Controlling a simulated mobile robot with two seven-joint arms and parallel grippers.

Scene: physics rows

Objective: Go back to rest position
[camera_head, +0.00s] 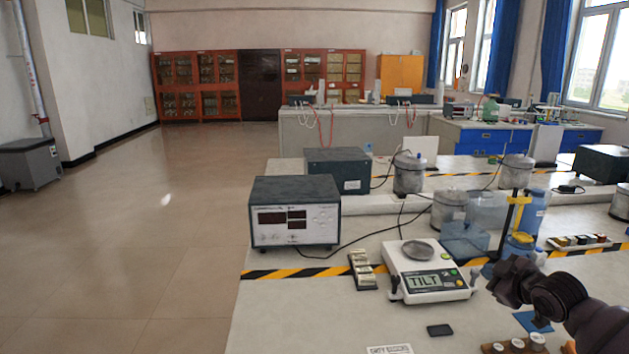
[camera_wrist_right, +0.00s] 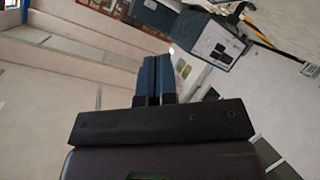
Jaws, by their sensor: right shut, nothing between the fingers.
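My right gripper (camera_wrist_right: 154,75) shows in the right wrist view with its two blue fingers together and nothing between them. In the head view my dark right arm (camera_head: 550,296) comes in from the lower right over the bench (camera_head: 300,310). Its end is near the white balance (camera_head: 428,271), to the right of it and apart from it in the picture. I cannot clearly make out the fingertips in the head view. My left gripper is not in view.
A metal box with displays (camera_head: 295,212) stands left of the balance. A yellow-topped stand (camera_head: 516,212) and blue bottles (camera_head: 520,245) are just behind my right arm. A wooden weight block (camera_head: 515,345) lies at the front edge.

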